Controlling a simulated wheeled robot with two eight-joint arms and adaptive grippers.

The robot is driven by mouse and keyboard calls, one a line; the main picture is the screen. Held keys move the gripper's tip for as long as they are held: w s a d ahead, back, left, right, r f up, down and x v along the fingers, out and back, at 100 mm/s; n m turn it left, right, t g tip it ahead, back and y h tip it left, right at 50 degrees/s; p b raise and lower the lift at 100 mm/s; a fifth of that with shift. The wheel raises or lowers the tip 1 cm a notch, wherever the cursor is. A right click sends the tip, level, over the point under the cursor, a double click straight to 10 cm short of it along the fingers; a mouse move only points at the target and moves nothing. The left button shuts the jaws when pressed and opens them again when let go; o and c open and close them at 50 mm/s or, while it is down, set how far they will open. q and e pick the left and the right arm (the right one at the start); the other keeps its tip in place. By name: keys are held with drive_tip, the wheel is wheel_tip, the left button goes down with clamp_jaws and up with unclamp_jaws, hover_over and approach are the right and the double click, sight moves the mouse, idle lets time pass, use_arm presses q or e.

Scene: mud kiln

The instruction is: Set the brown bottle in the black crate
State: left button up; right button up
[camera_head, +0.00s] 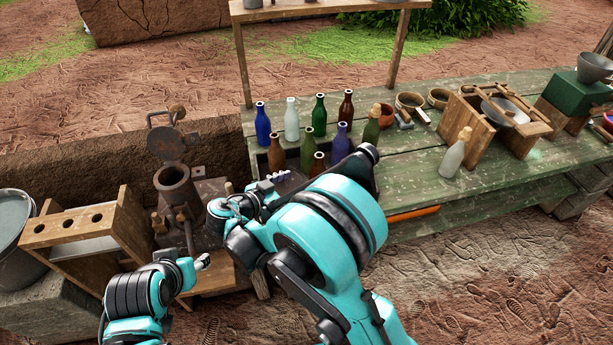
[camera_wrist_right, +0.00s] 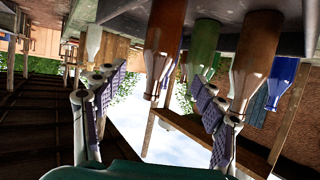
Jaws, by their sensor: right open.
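Brown bottles stand upright among others on the green table: one at the back (camera_head: 346,107), one at the front left (camera_head: 277,157) and one at the front (camera_head: 318,165), partly hidden by my arm. I cannot tell which one the task means. A dark edge, seemingly the black crate (camera_head: 262,164), shows beside the front-left bottle; the rest is hidden. My right gripper (camera_head: 276,182) is open and empty, low in front of the bottles. The right wrist view is upside down; its spread fingers (camera_wrist_right: 155,115) show with brown bottles (camera_wrist_right: 255,65) beyond. My left gripper (camera_head: 203,262) is small at lower left.
Blue (camera_head: 262,126), clear (camera_head: 291,121) and green (camera_head: 319,117) bottles stand close by. A corked olive bottle (camera_head: 372,127) and a corked white bottle (camera_head: 453,158) stand to the right. A wooden rack (camera_head: 85,222) and metal pot (camera_head: 176,185) are left.

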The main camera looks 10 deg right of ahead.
drive_tip(key=s+d+r+n+g+y, duration=0.2)
drive_tip(key=s+d+r+n+y, duration=0.3)
drive_tip(key=s+d, duration=0.3)
drive_tip(key=s+n+t+y, duration=0.1)
drive_tip(key=s+n+y, duration=0.4)
drive_tip(key=s, duration=0.7)
drive_tip(key=shift+s+d+n+y, duration=0.2)
drive_tip(key=shift+d+n+y, duration=0.1)
drive_tip(key=shift+n+y, duration=0.15)
drive_tip(key=shift+f, duration=0.1)
